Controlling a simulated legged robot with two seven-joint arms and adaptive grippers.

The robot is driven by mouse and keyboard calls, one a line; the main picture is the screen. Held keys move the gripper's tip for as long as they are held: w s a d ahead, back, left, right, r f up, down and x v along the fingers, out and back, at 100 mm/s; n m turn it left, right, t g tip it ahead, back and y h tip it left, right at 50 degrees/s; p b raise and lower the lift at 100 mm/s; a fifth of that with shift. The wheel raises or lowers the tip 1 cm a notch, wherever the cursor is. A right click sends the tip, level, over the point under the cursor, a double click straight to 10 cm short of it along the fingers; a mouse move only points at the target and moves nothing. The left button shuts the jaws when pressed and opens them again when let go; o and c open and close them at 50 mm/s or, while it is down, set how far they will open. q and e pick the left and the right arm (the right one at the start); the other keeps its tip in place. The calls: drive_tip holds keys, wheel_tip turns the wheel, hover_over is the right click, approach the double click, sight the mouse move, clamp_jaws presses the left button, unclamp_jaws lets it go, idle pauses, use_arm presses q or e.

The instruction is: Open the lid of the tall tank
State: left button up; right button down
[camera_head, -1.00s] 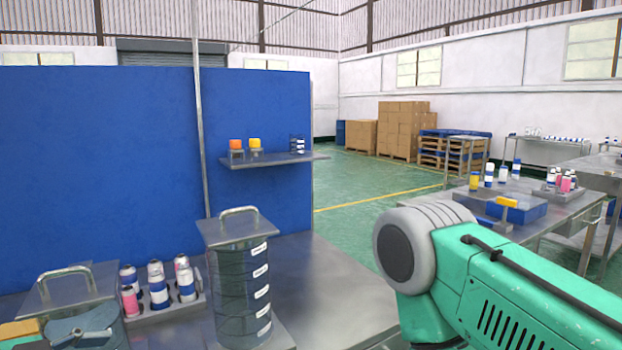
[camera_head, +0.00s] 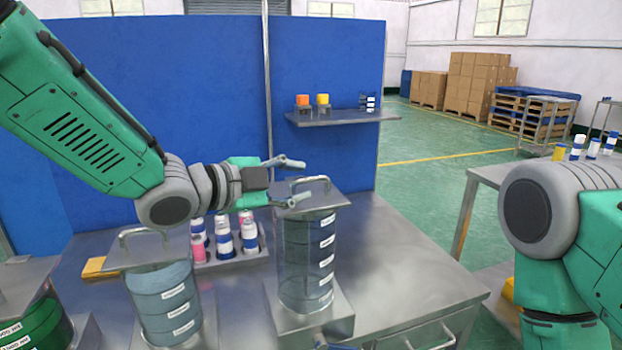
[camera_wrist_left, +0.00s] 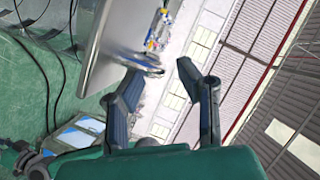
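The tall tank (camera_head: 306,262) is a clear cylinder with dark bands and white labels, on a metal base in the middle of the head view. Its square metal lid (camera_head: 325,202) lies on top, with an arched handle (camera_head: 318,180). My left gripper (camera_head: 302,181) reaches in from the left at handle height, its fingers open, one above the other, tips at the handle's left end. In the left wrist view the gripper (camera_wrist_left: 170,68) is also open, with a metal loop (camera_wrist_left: 140,66) by one fingertip. I cannot tell whether they touch. My right gripper is out of view.
A shorter tank (camera_head: 165,300) and a green-filled tank (camera_head: 30,325) stand to the left. A rack of bottles (camera_head: 228,255) sits behind. A blue panel (camera_head: 180,85) with a shelf (camera_head: 345,118) closes off the back. The metal table (camera_head: 410,255) is clear on the right.

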sight(305, 181)
use_arm(q)
drive_tip(key=x, duration=0.2)
drive_tip(key=shift+w+d, duration=0.15)
drive_tip(key=shift+d, duration=0.2)
drive_tip(key=shift+w+d+f, duration=0.1)
drive_tip(key=shift+d, duration=0.4)
clamp_jaws()
drive_tip(key=shift+a, duration=0.2)
